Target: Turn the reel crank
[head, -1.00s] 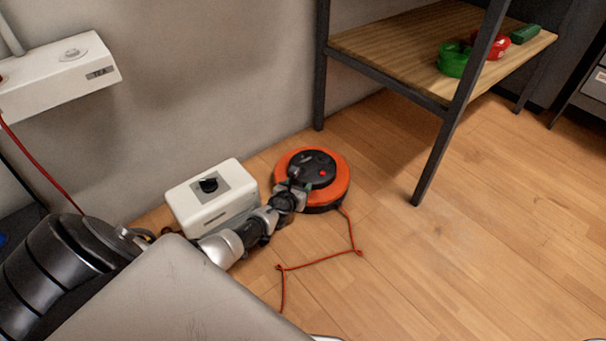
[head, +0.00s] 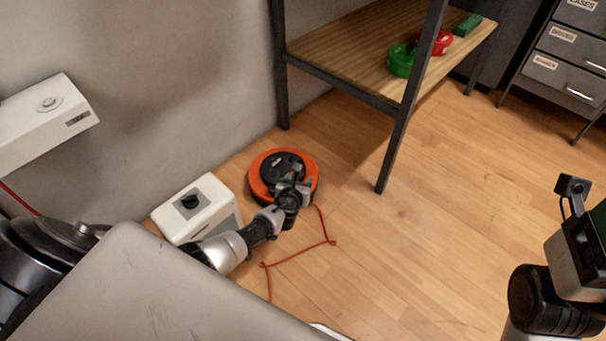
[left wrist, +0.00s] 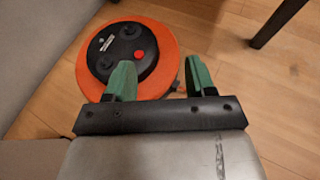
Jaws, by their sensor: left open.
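The orange cable reel (head: 259,186) lies flat on the wood floor by the wall. Its round black hub (left wrist: 118,45) carries a red knob (left wrist: 139,55), seen in the left wrist view. I cannot make out a separate crank handle. My left gripper (head: 297,187) is over the right part of the reel in the head view and hides some of it. In the left wrist view my left gripper (left wrist: 160,75) has its green fingers wide apart with nothing between them. My right arm is at the right edge, its gripper (head: 597,222) cut off.
A white box (head: 205,217) with a black knob stands left of the reel. A red cord (head: 300,250) runs from the reel over the floor. A shelf (head: 345,62) with a dark leg stands behind and right. The floor to the right is clear.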

